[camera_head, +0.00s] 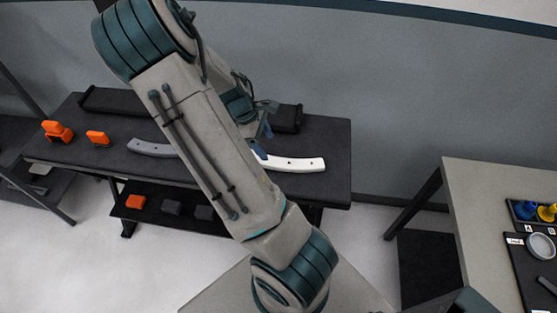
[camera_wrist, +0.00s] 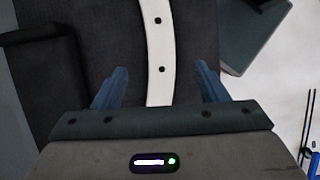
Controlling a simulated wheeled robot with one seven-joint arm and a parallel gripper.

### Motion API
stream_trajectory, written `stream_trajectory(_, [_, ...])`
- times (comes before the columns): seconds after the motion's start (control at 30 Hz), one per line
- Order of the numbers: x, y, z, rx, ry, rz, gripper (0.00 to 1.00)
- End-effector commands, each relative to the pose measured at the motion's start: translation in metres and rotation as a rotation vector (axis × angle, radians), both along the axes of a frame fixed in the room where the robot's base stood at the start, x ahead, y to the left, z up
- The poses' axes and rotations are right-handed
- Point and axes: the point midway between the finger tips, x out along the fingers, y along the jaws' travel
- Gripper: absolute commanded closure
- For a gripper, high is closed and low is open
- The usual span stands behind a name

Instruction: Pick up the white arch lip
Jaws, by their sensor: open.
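The white arch lip (camera_head: 297,163) is a curved white strip with small dark holes, lying on the dark table beside a wall. In the head view my arm hides its left end. In the wrist view the white arch lip (camera_wrist: 160,50) runs up between the fingers, its near end cut off by my gripper body. My gripper (camera_wrist: 161,85) is open, with one blue finger on each side of the strip and visible gaps between. I cannot tell how high the fingers are above the table. In the head view my gripper (camera_head: 262,142) is mostly hidden behind my arm.
A grey curved strip (camera_head: 151,148) and orange pieces (camera_head: 58,131) lie on the dark table (camera_head: 333,145) to the left. A black roll (camera_head: 115,102) lies along its back edge. A lower shelf holds small blocks. A beige table (camera_head: 490,190) with coloured items stands at right.

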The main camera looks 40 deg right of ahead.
Motion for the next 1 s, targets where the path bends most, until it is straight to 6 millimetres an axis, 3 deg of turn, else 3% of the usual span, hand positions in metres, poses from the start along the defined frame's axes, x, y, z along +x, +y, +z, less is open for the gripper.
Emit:
stream_trajectory(0.1, [-0.006,-0.004,-0.017,0.001,0.002,-0.001,0.34])
stream_trajectory(0.37, [-0.012,-0.008,-0.031,0.001,0.002,-0.001,0.34])
stream_trajectory(0.7, [-0.026,-0.02,-0.067,0.001,0.001,-0.003,0.34])
stream_trajectory(1.0, [-0.027,-0.021,-0.073,0.001,-0.002,-0.001,0.34])
